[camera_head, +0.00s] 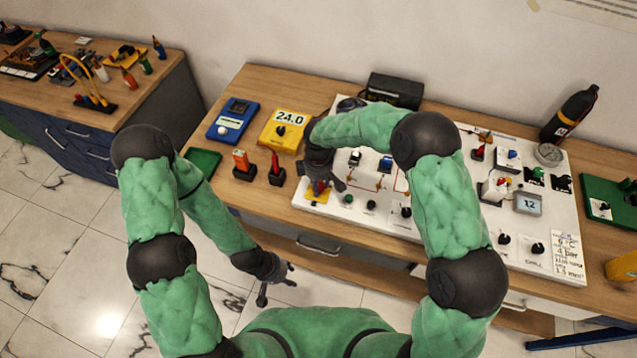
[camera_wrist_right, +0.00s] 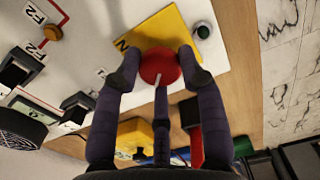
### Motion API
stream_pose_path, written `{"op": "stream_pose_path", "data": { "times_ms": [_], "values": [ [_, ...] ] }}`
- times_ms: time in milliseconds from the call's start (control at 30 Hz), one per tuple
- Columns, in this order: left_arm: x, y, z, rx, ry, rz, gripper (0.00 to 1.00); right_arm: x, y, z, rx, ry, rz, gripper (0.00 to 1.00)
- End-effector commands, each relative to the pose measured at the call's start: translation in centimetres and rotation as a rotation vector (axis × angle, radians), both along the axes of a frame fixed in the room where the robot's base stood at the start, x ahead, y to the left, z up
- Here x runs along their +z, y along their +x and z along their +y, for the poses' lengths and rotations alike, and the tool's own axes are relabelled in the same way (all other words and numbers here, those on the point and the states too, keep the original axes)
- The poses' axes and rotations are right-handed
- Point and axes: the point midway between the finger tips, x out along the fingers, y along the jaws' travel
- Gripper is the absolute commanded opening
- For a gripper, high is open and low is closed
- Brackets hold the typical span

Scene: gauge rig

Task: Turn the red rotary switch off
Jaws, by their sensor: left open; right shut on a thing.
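The red rotary switch (camera_wrist_right: 160,68) is a round red knob with a white pointer line, on a yellow plate (camera_wrist_right: 150,32) at the edge of the white panel. In the right wrist view my right gripper (camera_wrist_right: 160,76) has its fingers closed on either side of the knob. In the head view my right gripper (camera_head: 319,186) is over the panel's near left corner and hides most of the switch; a bit of the yellow plate (camera_head: 312,197) shows. My left gripper (camera_head: 275,276) is open and empty, low in front of the workbench, away from the panel.
The white panel (camera_head: 560,262) carries several other knobs, switches and gauges close by. A yellow meter (camera_head: 283,127) reading 24.0, a blue meter (camera_head: 234,119) and red-handled tools (camera_head: 276,170) stand left of it. A black bottle (camera_head: 570,113) stands at the back right.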

Motion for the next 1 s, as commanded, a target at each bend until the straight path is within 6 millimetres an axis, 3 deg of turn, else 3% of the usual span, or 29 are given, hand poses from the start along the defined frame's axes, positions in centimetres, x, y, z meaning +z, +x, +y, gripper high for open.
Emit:
{"op": "stream_pose_path", "data": {
  "times_ms": [167,200,267,667,833,1000],
  "values": [
    [0.0,0.0,0.0,0.0,0.0,0.0,0.42,0.1,0.1,0.0,0.001,0.001,-0.003,0.08],
    [0.0,0.0,0.0,0.0,0.0,0.0,0.42,0.1,0.1,0.0,0.001,0.001,-0.003,0.46],
    [0.0,0.0,0.0,0.0,0.0,0.0,0.42,0.1,0.1,0.0,0.001,0.0,-0.003,0.63],
    [0.0,0.0,0.0,0.0,0.0,0.0,0.42,0.3,0.1,0.0,0.0,0.0,-0.002,0.64],
    [0.0,0.0,0.0,0.0,0.0,0.0,0.42,2.3,0.1,0.0,0.0,0.001,-0.004,0.64],
    [0.0,0.0,0.0,0.0,0.0,0.0,0.42,5.7,0.1,0.0,0.0,0.0,-0.005,0.64]
  ]
}}
